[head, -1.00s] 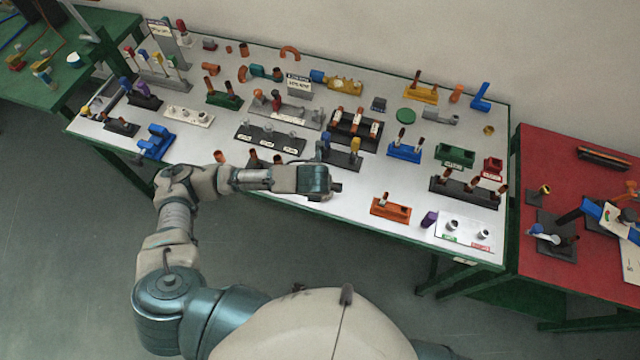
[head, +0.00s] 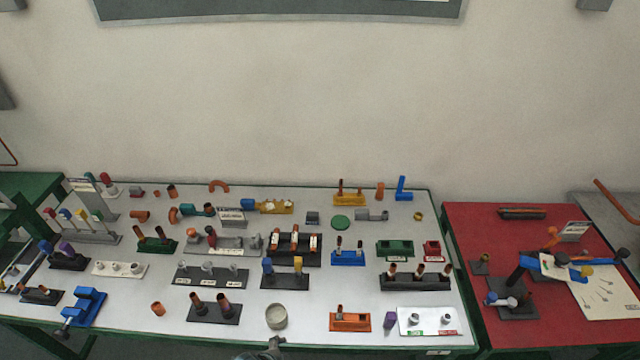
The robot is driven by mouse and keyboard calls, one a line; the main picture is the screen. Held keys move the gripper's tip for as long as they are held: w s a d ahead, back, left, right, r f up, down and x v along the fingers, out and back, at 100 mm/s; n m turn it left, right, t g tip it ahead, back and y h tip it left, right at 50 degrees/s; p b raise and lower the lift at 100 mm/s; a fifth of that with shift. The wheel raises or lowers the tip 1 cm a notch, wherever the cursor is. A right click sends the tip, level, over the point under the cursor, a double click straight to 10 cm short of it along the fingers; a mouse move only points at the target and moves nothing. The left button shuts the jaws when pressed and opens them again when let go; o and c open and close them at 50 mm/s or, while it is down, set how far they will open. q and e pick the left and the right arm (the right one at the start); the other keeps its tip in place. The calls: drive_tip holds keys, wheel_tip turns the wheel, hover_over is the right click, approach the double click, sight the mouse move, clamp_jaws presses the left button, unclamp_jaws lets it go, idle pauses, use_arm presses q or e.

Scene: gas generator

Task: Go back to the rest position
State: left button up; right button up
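The head view looks over the white-topped table (head: 120,335) with its many small fittings. A dark grey piece that appears to be the tip of my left gripper (head: 268,350) shows at the bottom edge, just in front of a round grey cup (head: 276,317). The rest of that gripper and arm is cut off by the frame, so its opening and any grip are hidden. My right gripper is not in view.
A red table (head: 470,225) with tools stands at the right, and a green table (head: 35,186) at the left. A blue clamp-like part (head: 85,307) and an orange block (head: 350,320) sit near the front edge. A plain wall (head: 300,110) rises behind.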

use_arm(q)
drive_tip(key=s+a+f+n+g+y, duration=0.25)
drive_tip(key=s+a+f+n, duration=0.45)
drive_tip(key=s+a+n, duration=0.5)
drive_tip(key=s+a+f+x, duration=0.1)
drive_tip(key=s+x, duration=0.2)
drive_tip(key=x, duration=0.9)
drive_tip(key=s+a+x, duration=0.1)
drive_tip(key=s+x, duration=0.1)
drive_tip(key=x, duration=0.9)
drive_tip(key=s+a+f+g, duration=0.1)
drive_tip(key=s+a+f, duration=0.2)
drive_tip(key=s+f, duration=1.5)
drive_tip(key=shift+s+f+y, duration=0.25)
drive_tip(key=shift+s+y, duration=0.05)
drive_tip(key=shift+y, duration=0.15)
